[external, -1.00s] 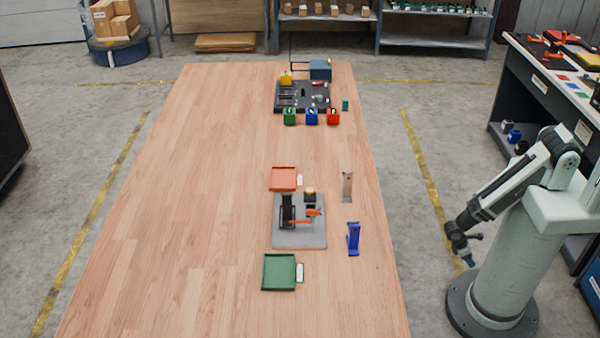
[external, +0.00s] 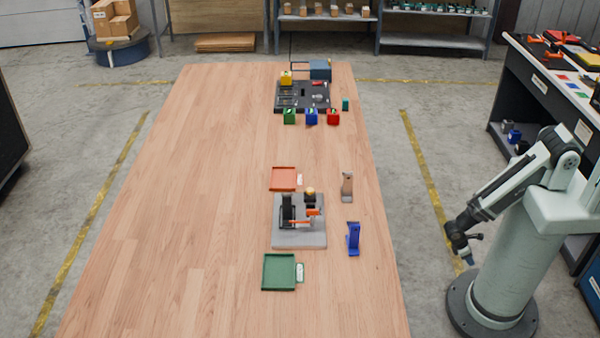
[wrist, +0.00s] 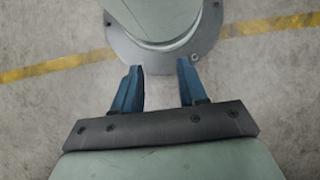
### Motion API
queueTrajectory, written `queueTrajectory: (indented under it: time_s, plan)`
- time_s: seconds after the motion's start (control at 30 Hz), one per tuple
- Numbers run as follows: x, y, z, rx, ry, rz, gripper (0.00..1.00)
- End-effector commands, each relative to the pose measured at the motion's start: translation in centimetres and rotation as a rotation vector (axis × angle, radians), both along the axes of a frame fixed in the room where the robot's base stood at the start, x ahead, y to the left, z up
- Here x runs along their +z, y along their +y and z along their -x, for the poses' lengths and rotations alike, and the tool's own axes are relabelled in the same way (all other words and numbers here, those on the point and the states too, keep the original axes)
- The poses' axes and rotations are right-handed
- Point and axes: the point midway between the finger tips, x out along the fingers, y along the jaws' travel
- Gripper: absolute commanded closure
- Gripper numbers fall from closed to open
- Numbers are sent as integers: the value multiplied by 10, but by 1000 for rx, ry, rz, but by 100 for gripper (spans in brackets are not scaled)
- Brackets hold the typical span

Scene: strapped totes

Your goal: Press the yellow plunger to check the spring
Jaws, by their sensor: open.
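A small yellow-topped black block, likely the yellow plunger (external: 310,191), stands at the back of a grey plate (external: 300,240) on the wooden table. Beside it on the plate are a black upright fixture (external: 287,211) and an orange part (external: 303,222). My gripper (external: 468,260) hangs beside my base, off the table's right side, well away from the plate. In the wrist view my gripper (wrist: 160,88) has its two blue fingers apart with nothing between them. The wrist view shows only floor and my base, not the plunger.
An orange tray (external: 284,168) and a green tray (external: 264,272) flank the plate. A blue stand (external: 353,238) and a tan stand (external: 347,188) are to its right. Green, blue and red blocks (external: 311,117) sit farther back by a black board (external: 290,107). The table's left side is clear.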

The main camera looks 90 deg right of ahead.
Motion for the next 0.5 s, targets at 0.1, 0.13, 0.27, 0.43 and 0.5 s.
queueTrajectory:
  time_s: [0.1,0.13,0.27,0.43,0.5]
  plan:
    - [0,0,0,0,0,0,70]
    - [0,0,0,0,0,0,73]
    - [0,0,0,0,0,0,85]
    - [0,0,0,0,0,0,100]
    - [0,0,0,0,0,0,100]
